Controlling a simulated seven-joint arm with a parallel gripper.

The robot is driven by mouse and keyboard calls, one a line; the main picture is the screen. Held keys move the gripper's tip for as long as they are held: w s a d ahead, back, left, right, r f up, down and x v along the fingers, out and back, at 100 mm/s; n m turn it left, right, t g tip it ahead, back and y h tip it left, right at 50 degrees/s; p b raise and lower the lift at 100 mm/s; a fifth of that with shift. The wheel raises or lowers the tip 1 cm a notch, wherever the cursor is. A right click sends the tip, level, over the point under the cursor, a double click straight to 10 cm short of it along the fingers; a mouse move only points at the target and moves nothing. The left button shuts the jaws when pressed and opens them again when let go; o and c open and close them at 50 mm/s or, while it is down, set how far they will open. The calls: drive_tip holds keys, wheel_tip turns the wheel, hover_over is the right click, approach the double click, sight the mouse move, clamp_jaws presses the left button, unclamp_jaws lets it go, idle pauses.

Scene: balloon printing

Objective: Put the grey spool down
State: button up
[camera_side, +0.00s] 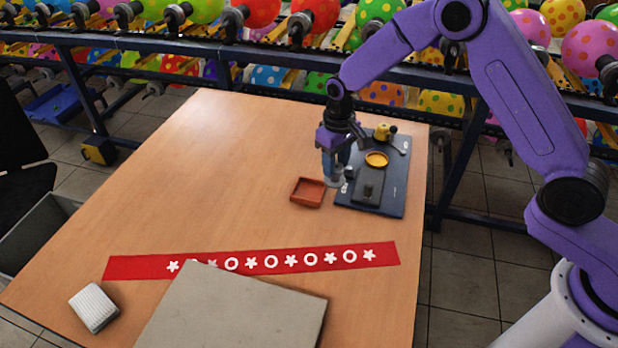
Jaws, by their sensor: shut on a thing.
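My gripper (338,160) points down at the left edge of the dark board on the right part of the wooden table. It is shut on the grey spool (331,178), a small blue-grey piece low between the fingers. The fingers hide much of the spool. From this view I cannot tell whether its bottom touches the table or hangs just above it.
The dark board (385,206) carries a yellow dish (376,159), a yellow knob-like part (384,131) and a dark block. An orange tray (307,192) sits close at left. A red printed strip (135,267), grey slab (235,310) and white block (93,307) lie nearer. The table's left-middle is clear.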

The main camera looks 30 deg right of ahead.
drive_tip(key=shift+w+a+f, duration=0.45)
drive_tip(key=shift+w+f, duration=0.85)
drive_tip(key=shift+w, duration=0.1)
drive_tip(key=shift+w+a+f, duration=0.5)
drive_tip(key=shift+w+f, duration=0.8)
drive_tip(key=shift+w, duration=0.05)
drive_tip(key=shift+w+a+f, duration=0.45)
drive_tip(key=shift+w+f, duration=0.85)
drive_tip(key=shift+w, duration=0.1)
drive_tip(key=shift+f, duration=1.45)
drive_tip(key=shift+f, duration=0.2)
drive_tip(key=o, duration=0.9)
drive_tip(key=shift+r, duration=0.15)
wheel_tip(320, 180, up, 12)
drive_tip(key=shift+r, duration=0.1)
